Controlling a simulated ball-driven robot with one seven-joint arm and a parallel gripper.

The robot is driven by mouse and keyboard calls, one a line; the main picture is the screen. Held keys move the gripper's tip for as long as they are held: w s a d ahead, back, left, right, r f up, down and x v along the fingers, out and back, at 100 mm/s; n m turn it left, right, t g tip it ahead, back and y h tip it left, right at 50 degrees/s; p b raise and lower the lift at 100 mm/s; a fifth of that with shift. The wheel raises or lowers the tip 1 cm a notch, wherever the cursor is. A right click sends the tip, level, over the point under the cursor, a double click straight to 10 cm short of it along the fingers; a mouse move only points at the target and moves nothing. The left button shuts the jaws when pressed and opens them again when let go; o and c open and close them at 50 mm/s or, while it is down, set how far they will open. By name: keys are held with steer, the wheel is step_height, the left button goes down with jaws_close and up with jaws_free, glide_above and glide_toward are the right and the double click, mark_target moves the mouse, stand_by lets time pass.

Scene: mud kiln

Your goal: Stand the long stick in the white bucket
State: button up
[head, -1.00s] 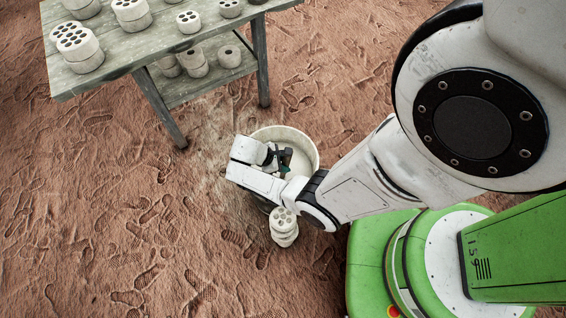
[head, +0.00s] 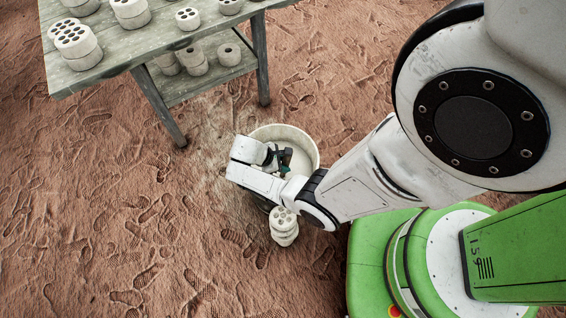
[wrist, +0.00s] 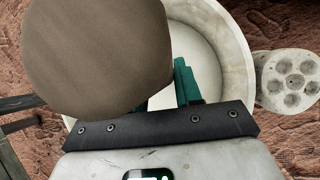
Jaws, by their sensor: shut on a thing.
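The white bucket (head: 306,145) stands on the ground beneath my gripper (head: 283,165), and its rim (wrist: 237,50) and pale inside show in the wrist view. My gripper has teal fingers, with one finger (wrist: 187,82) plain to see over the bucket. A brown rounded end, which looks like that of the long stick (wrist: 97,55), is large and close to the wrist camera. It hides the other finger's tip and part of the bucket. My gripper is shut on the stick. The stick's lower end is hidden, and I cannot make the stick out in the head view.
A small stack of pale holed clay pieces (head: 284,226) stands close beside the bucket; its top (wrist: 290,80) shows in the wrist view. A wooden table (head: 150,62) with more such pieces stands at upper left. The ground at lower left is clear.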

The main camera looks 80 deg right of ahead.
steer(key=o, duration=1.1)
steer(key=p+v, duration=0.3)
steer(key=v, duration=0.7)
steer(key=shift+w+a+r, duration=0.15)
steer(key=shift+w+r, duration=0.05)
steer(key=shift+r, duration=0.1)
steer(key=s+a+r+m+t+y+p, duration=0.1)
steer(key=a+r+t+p, duration=0.1)
steer(key=a+r, duration=0.4)
steer(key=s+a+r+m+t+y+p, duration=0.1)
steer(key=a+r+p, duration=0.4)
steer(key=r, duration=0.7)
steer(key=s+a+r+m+t+y+p, duration=0.1)
steer(key=a+r+t+p, duration=0.2)
steer(key=a+r, duration=0.3)
steer(key=shift+s+a+r+t+p, duration=0.15)
steer(key=shift+r+t+p, duration=0.1)
steer(key=shift+r, duration=0.5)
steer(key=shift+s+a+r+t+p, duration=0.15)
steer(key=shift+a+r+t, duration=0.1)
steer(key=shift+r, duration=0.45)
